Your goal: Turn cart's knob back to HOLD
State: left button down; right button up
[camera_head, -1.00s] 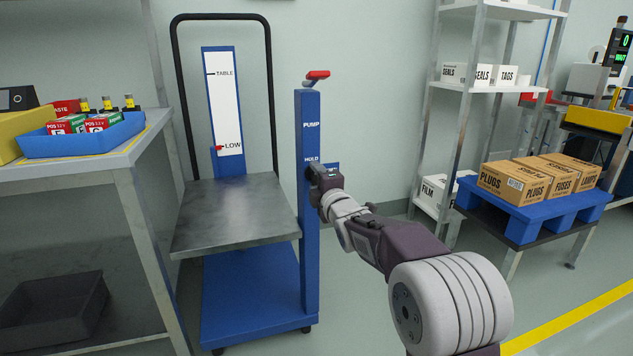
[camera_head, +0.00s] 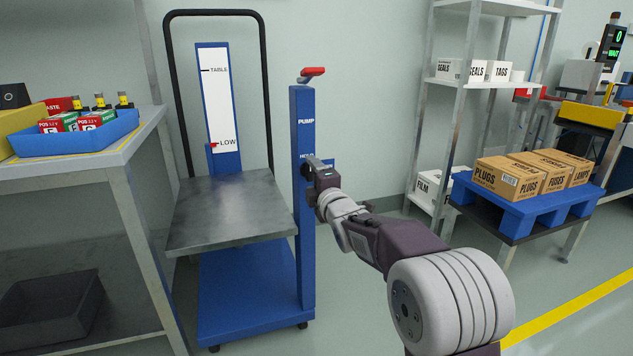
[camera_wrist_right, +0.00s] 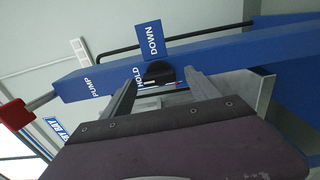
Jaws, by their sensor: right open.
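The cart (camera_head: 250,290) has a blue post with a red lever (camera_head: 311,73) on top and PUMP and HOLD labels. Its black knob (camera_wrist_right: 158,72) sits on the post below HOLD, with a blue DOWN plate (camera_wrist_right: 149,40) beside it. My right gripper (camera_wrist_right: 160,80) is open, with one finger on each side of the knob in the wrist view. I cannot tell whether the fingers touch it. In the head view my right gripper (camera_head: 314,168) covers most of the knob and the plate. The knob's exact setting is unclear. My left gripper is out of view.
The cart's grey platform (camera_head: 225,215) is empty, and the red marker (camera_head: 212,146) is near LOW. A workbench (camera_head: 75,165) with a blue bin (camera_head: 75,140) stands at left. Shelving (camera_head: 490,85) and a blue pallet (camera_head: 530,210) of boxes stand at right.

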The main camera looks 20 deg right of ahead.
jog(key=s+p, duration=0.2)
jog(key=s, duration=0.6)
jog(key=shift+d+p, duration=0.15)
jog(key=shift+p, duration=0.25)
jog(key=shift+r, duration=0.15)
